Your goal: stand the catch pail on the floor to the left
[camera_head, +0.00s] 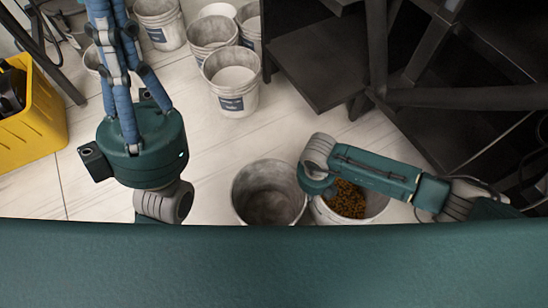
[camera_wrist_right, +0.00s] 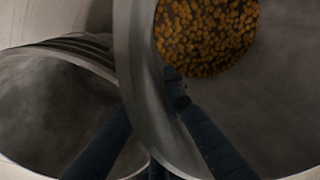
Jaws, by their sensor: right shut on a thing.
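A pail with brown-yellow seed in its bottom, which I take for the catch pail (camera_head: 377,207), is at the lower middle of the head view, partly under my right arm. It fills the right of the right wrist view (camera_wrist_right: 143,75). My right gripper (camera_wrist_right: 160,98) is shut on its rim, with one dark blue finger inside the wall and another outside. In the head view this gripper is hidden under the wrist. I cannot tell whether the pail touches the floor. My left gripper (camera_head: 118,60) points to the top of the picture, its blue fingers close together and holding nothing visible.
An empty grey pail (camera_head: 268,192) stands just left of the seed pail; it also shows in the right wrist view (camera_wrist_right: 55,110). Several white pails (camera_head: 232,90) stand farther back. A yellow bin (camera_head: 35,120) is at left, dark metal framework (camera_head: 320,70) at right. Pale floor (camera_head: 225,145) is open between.

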